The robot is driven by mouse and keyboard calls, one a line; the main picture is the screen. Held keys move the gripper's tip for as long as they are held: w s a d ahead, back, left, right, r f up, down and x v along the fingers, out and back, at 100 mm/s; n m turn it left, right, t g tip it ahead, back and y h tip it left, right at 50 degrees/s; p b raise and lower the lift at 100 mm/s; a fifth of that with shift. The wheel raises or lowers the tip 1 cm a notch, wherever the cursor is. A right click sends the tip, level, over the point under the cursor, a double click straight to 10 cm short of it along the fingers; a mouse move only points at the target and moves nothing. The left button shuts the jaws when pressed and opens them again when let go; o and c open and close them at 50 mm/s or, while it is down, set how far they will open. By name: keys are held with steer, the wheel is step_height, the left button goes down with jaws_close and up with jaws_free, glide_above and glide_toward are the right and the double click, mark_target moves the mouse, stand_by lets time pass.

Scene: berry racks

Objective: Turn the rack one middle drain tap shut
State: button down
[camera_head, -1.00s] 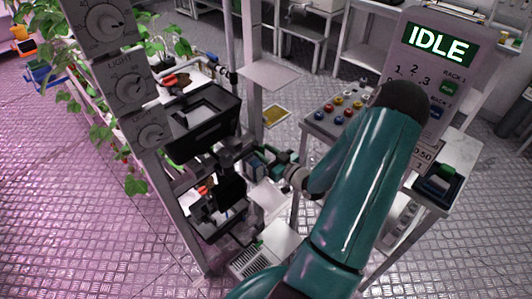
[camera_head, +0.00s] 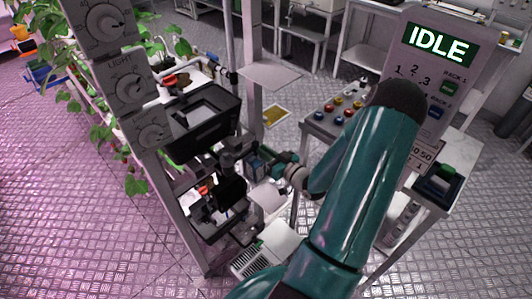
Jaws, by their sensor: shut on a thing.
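My gripper (camera_head: 229,157) reaches into the middle level of the near rack, just below the black tray (camera_head: 205,118), and is shut. What lies between its fingers is small, dark and mostly hidden; from its place it appears to be the middle drain tap, whose handle angle I cannot tell. A red tap handle (camera_head: 170,80) shows at the upper level, beside the plants. A small red-orange part (camera_head: 203,189) shows at the lower level, under the gripper.
The rack's grey post (camera_head: 165,175) with light dials (camera_head: 131,88) stands left of the gripper. A button console (camera_head: 335,113) and a panel reading IDLE (camera_head: 437,45) stand to the right. Leafy plants (camera_head: 130,165) hang at left. Open metal floor lies at lower left.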

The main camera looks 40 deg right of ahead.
steer(key=shift+d+f+m, duration=0.15)
steer(key=shift+m, duration=3.75)
steer(key=shift+d+f+m, duration=0.1)
steer(key=shift+m, duration=3.8)
steer(key=c, duration=1.4)
jaws_free()
steer(key=shift+c, duration=0.2)
steer(key=shift+s, duration=0.15)
steer(key=s, duration=1.3)
steer(key=shift+s+d, duration=0.15)
steer(key=shift+s, duration=0.1)
